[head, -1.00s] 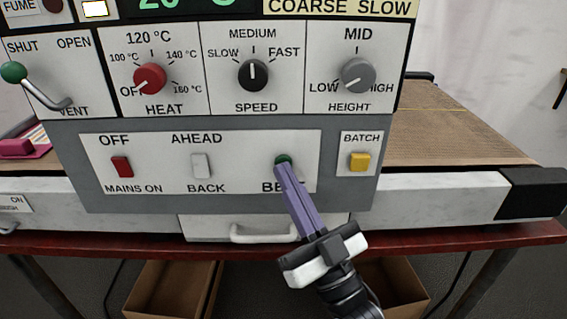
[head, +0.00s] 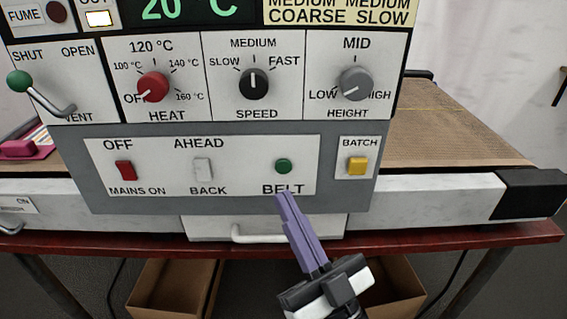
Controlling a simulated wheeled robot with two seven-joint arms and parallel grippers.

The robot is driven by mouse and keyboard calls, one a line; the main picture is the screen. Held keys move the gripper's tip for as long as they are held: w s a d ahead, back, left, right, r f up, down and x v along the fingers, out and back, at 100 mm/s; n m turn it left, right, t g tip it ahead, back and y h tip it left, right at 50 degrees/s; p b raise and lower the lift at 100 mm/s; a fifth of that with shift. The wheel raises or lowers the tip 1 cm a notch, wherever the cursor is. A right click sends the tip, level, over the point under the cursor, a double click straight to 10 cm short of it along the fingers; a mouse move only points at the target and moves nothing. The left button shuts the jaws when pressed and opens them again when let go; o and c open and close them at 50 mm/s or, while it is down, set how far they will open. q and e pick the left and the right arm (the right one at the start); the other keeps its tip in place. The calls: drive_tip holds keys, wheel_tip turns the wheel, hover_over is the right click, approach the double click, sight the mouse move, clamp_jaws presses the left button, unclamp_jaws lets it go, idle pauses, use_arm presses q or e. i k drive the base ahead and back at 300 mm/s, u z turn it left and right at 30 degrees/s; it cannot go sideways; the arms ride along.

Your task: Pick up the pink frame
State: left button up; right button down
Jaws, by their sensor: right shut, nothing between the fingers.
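A pink object (head: 18,149) lies at the far left, cut off by the picture edge and partly behind the machine's control panel. I cannot tell whether it is the whole pink frame or a part of it. My right gripper (head: 282,198) has its purple fingers shut and empty. Its tips are just below the green BELT button (head: 283,166), over the lower edge of the panel and apart from the button. The pink object is well to the left of my right gripper. My left gripper is not in view.
The control panel (head: 350,203) fills the middle, with a red mains switch (head: 124,170), a yellow BATCH button (head: 358,166) and several knobs. A brown conveyor belt (head: 450,135) runs off right. Cardboard boxes (head: 165,285) stand below the red table edge (head: 100,243).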

sight(41, 132)
drive_tip(key=u, duration=1.35)
